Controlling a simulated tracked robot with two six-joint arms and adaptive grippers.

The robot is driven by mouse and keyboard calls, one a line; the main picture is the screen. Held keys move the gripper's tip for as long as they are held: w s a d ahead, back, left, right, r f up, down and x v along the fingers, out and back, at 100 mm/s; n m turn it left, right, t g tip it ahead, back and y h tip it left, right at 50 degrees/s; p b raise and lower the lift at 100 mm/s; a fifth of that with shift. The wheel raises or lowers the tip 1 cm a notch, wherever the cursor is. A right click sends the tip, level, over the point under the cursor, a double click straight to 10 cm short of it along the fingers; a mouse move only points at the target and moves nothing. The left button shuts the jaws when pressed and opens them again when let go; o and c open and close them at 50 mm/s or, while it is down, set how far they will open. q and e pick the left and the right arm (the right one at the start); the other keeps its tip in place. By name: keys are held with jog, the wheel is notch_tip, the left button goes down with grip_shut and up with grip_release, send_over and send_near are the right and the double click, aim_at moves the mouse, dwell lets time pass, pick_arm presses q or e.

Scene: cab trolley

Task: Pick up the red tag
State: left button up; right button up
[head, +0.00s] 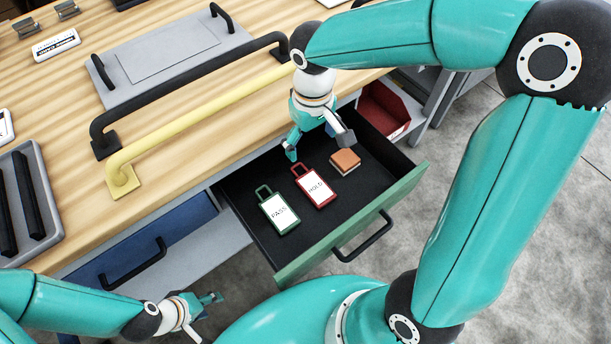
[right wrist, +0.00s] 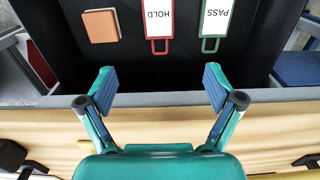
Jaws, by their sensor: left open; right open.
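The red tag (head: 314,186), marked HOLD, lies flat in the open drawer, with its handle loop toward the table. It also shows in the right wrist view (right wrist: 158,22), at the top and partly cut off. The green tag (head: 278,211), marked PASS, lies beside it on the left in the head view. My right gripper (head: 318,147) is open and empty above the drawer's inner edge, apart from the red tag. Its two fingers (right wrist: 160,88) show spread in the right wrist view. My left gripper (head: 208,309) is open and empty at the lower left, in front of the blue drawer.
The drawer (head: 328,227) has a green front with a black handle. An orange-brown block (head: 345,161) lies in it, right of the red tag. A black rail (head: 190,92) and a yellow rail (head: 200,116) run along the wooden worktop (head: 75,90). A red bin (head: 384,108) stands behind the drawer.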

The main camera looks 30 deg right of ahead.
jog(key=b, duration=0.2)
send_over(312, 183)
jog(key=f, duration=1.1)
jog(key=shift+w+a, duration=0.2)
jog(key=shift+w, duration=0.05)
jog(key=shift+s+d+f+b, duration=0.1)
jog(key=shift+f+b, duration=0.2)
jog(key=shift+f, duration=1.05)
jog(key=shift+s+d+f+b, duration=0.1)
jog(key=shift+f+b, duration=0.2)
jog(key=shift+f, duration=1)
jog(key=shift+r, duration=0.1)
jog(key=c, duration=1.2)
